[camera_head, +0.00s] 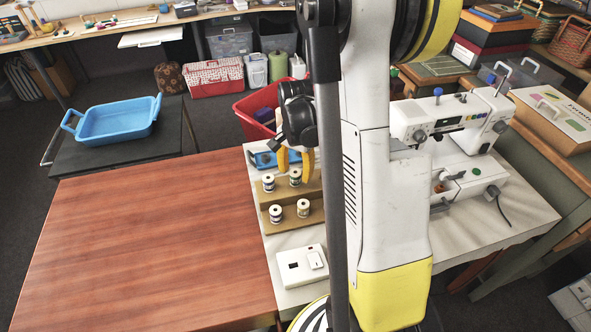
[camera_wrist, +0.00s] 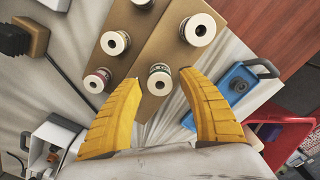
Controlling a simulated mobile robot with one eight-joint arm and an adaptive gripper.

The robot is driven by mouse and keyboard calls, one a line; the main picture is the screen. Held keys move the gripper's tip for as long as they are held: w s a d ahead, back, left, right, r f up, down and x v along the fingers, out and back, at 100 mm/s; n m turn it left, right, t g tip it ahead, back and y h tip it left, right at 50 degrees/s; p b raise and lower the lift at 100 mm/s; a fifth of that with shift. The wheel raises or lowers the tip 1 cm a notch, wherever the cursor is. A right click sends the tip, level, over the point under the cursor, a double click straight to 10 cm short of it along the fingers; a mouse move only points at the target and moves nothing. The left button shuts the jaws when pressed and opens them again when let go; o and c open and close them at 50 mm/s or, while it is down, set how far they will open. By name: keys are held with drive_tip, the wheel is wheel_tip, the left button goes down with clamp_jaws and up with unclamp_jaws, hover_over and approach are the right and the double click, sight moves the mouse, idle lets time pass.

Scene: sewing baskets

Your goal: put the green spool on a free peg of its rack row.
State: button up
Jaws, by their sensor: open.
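A brown two-step rack (camera_head: 290,219) stands on the pale table; it also shows in the wrist view (camera_wrist: 150,55). It bears several white-ended spools, including one at the front left (camera_head: 275,213) and one at the front right (camera_head: 303,208). In the wrist view, one spool (camera_wrist: 160,79) stands near the space between my fingers, and another (camera_wrist: 97,80) is to its left. I cannot tell any spool as green; thread colours hardly show. My gripper (camera_head: 295,160) is open and empty, its yellow fingers apart above the rack's far side; it also shows in the wrist view (camera_wrist: 165,88).
A small blue tray (camera_head: 265,160) with a dark round thing sits behind the rack. A red bin (camera_head: 253,118) is beyond it. A white sewing machine (camera_head: 450,125) stands at right, a white switch box (camera_head: 302,265) in front. The red-brown table (camera_head: 150,240) at left is clear.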

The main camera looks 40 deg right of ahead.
wheel_tip(320, 180, up, 12)
idle(0.4)
idle(0.4)
